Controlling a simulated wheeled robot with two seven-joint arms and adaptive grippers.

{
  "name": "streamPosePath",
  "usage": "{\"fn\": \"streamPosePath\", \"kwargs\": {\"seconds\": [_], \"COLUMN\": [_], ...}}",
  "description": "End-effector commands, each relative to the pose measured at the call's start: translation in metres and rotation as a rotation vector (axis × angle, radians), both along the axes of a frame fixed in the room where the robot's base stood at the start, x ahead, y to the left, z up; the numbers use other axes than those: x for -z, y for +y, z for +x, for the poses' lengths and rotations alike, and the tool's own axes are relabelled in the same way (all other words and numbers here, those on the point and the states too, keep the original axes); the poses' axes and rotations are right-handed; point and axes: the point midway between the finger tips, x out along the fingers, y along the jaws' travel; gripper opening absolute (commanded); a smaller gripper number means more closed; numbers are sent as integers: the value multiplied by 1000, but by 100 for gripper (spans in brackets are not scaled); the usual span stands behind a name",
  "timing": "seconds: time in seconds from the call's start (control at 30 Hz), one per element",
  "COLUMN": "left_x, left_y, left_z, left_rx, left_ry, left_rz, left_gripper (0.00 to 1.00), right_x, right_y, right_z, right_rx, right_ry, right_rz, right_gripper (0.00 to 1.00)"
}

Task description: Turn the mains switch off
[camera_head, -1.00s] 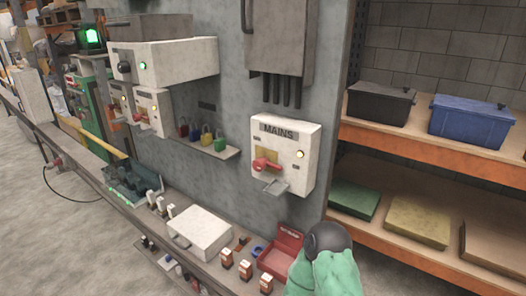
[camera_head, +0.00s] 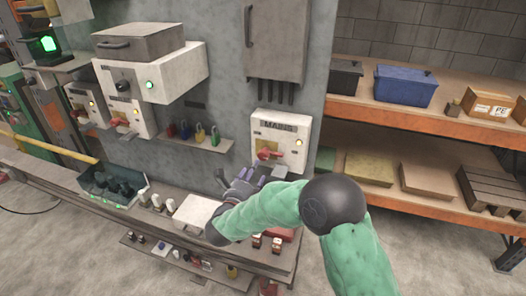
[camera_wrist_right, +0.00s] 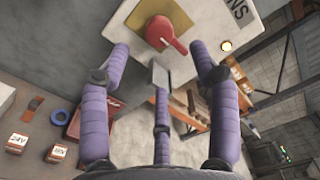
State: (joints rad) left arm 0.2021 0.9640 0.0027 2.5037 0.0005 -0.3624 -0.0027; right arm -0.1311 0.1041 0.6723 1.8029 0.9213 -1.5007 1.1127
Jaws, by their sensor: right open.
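The white mains box (camera_head: 287,131) hangs on the grey wall panel. Its red rotary handle (camera_head: 268,154) sits on a yellow plate, and a small lamp (camera_head: 299,143) beside it glows yellow. In the right wrist view the red handle (camera_wrist_right: 162,32) points toward the lower right, with a grey metal flap (camera_wrist_right: 160,73) below it. My right gripper (camera_head: 256,174) is just below the box, its purple fingers spread and empty. In the wrist view my right gripper (camera_wrist_right: 160,62) faces the handle without visible contact. My left gripper is not in view.
A shelf with several coloured padlocks (camera_head: 200,135) is left of the box. A white case (camera_head: 195,211) and a red tray (camera_wrist_right: 83,124) are on the bench below. Orange shelving with a blue bin (camera_head: 405,87) stands to the right.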

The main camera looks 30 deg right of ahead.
Motion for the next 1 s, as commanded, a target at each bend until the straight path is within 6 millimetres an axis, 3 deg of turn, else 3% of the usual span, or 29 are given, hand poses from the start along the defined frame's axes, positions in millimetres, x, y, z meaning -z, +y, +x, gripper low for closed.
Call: {"fn": "streamPosePath", "kwargs": {"seconds": [0.5,1.0], "left_x": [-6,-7], "left_y": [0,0], "left_z": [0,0], "left_rx": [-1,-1], "left_ry": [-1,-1], "left_rz": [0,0], "left_gripper": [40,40], "right_x": [1,1], "right_y": [-63,-77], "right_z": [54,66], "right_rx": [-1,-4], "right_ry": [5,4], "right_rz": [-2,-2], "right_gripper": [62,62]}}
